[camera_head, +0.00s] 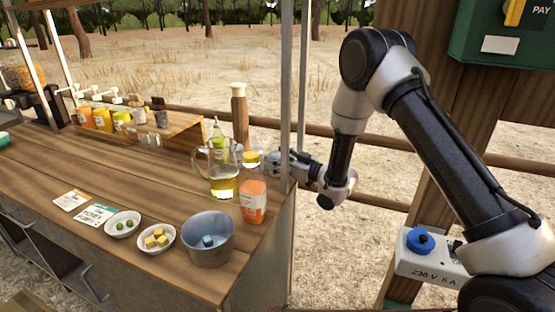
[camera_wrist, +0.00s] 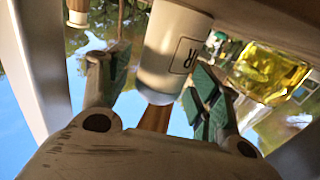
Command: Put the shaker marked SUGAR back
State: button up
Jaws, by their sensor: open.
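A white shaker (camera_wrist: 172,50) stands out in the wrist view, with a dark-framed label of which only an "R" is readable. In the head view, a shaker with a yellow lid (camera_head: 251,157) stands near the counter's right end, partly hidden; I cannot tell for sure that it is the same one. My gripper (camera_wrist: 158,85) is open, with its green-padded fingers on either side of the white shaker; I cannot tell if they touch it. In the head view my gripper (camera_head: 277,160) reaches in past the post. A wooden rack (camera_head: 185,126) holds several jars at the back left.
A metal bucket (camera_head: 207,245) stands at the front. The middle counter is clear.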

jog(key=v, duration=1.2)
jog(key=shift+r, duration=0.15)
